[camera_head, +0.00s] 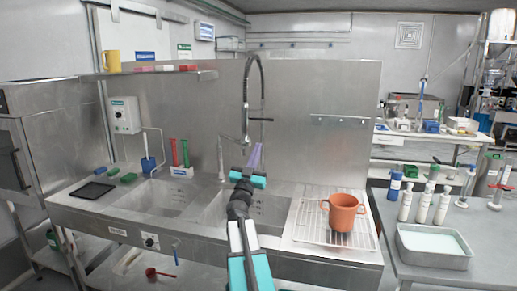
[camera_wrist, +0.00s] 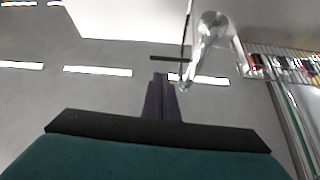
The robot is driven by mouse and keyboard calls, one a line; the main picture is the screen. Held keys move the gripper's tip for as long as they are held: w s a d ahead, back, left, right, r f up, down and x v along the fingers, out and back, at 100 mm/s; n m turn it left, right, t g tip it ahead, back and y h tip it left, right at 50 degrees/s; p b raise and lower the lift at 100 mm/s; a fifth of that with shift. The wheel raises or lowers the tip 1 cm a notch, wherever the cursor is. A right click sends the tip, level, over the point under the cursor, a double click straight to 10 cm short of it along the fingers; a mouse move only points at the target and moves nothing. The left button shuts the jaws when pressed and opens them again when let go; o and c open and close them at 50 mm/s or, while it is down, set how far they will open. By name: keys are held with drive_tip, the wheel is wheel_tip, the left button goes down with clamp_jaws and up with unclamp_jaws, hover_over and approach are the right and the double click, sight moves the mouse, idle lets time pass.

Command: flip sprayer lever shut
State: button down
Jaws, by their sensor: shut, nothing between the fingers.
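The sprayer (camera_head: 245,105) is a tall arched metal faucet with a hanging hose and spray head, standing behind the sinks. A dark horizontal bar (camera_head: 262,119) shows to the right of its hose; I cannot tell whether it is the lever. My gripper (camera_head: 255,156) points up just right of and below the spray head. In the wrist view, my gripper (camera_wrist: 160,78) has its dark fingers together, with nothing between them. A shiny chrome piece (camera_wrist: 211,35), apparently part of the sprayer, is ahead to the right. A thin dark bar (camera_wrist: 170,59) lies just beyond the fingertips; contact is unclear.
An orange pot (camera_head: 342,212) stands on a wire rack (camera_head: 308,220) at the right of the counter. Red-handled tools (camera_head: 180,153) stand behind the left sink. A side table at right holds bottles (camera_head: 423,204) and a metal tray (camera_head: 432,262).

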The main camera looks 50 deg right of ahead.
drive_tip(key=shift+s+a+f, duration=0.25)
drive_tip(key=shift+a+f, duration=0.05)
drive_tip(key=shift+a, duration=0.1)
idle(0.4)
